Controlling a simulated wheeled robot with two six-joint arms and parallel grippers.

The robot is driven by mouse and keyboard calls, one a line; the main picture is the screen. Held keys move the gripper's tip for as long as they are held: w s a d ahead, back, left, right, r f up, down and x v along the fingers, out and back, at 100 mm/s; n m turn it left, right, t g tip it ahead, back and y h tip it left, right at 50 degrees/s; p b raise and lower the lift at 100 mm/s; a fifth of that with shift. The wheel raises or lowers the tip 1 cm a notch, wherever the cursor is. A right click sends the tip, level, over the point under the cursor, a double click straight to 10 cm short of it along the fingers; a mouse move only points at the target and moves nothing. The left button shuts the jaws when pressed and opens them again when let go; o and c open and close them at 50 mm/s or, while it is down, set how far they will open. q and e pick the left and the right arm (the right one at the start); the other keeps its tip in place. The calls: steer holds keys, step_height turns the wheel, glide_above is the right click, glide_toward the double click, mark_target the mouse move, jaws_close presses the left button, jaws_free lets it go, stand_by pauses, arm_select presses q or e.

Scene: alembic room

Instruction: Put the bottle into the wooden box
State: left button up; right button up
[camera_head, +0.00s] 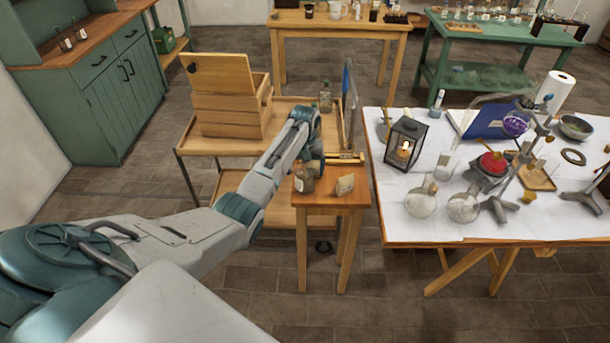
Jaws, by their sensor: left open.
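A glass bottle (303,182) stands on a small wooden stool (325,200). My left gripper (312,164) is open, pointing down right at the bottle's top; the gripper partly covers it, and I cannot tell whether the fingers are around the neck or behind it. The wooden box (226,118) stands on a wooden cart to the left of the gripper, with its lid (219,74) raised. The inside of the box is mostly hidden. A second, greenish bottle (325,98) stands on the cart to the right of the box. My right gripper is out of view.
A small tan block-like object (344,185) sits on the stool beside the bottle. A white-topped table (400,215) with a lantern (404,143) and glass flasks (421,203) stands close on the right.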

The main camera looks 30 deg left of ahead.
mark_target(297, 175)
arm_select(q)
steer(key=c, duration=1.5)
steer(key=shift+w+r+b, duration=0.1)
steer(key=shift+r+b, duration=0.35)
steer(key=shift+r, duration=0.1)
step_height(297, 175, up, 2)
steer(key=shift+r+b, duration=0.1)
steer(key=shift+b, duration=0.45)
steer(key=s+d+r+p, duration=0.1)
steer(key=s+d, duration=0.1)
steer(key=s, duration=0.6)
steer(key=s+d+r+p, duration=0.1)
steer(key=s+d, duration=0.1)
steer(key=s, duration=0.5)
steer(key=f+b, duration=0.4)
steer(key=shift+s+d+f+b, duration=0.2)
steer(key=shift+d+f+b, duration=0.05)
steer(key=shift+f+b, duration=0.15)
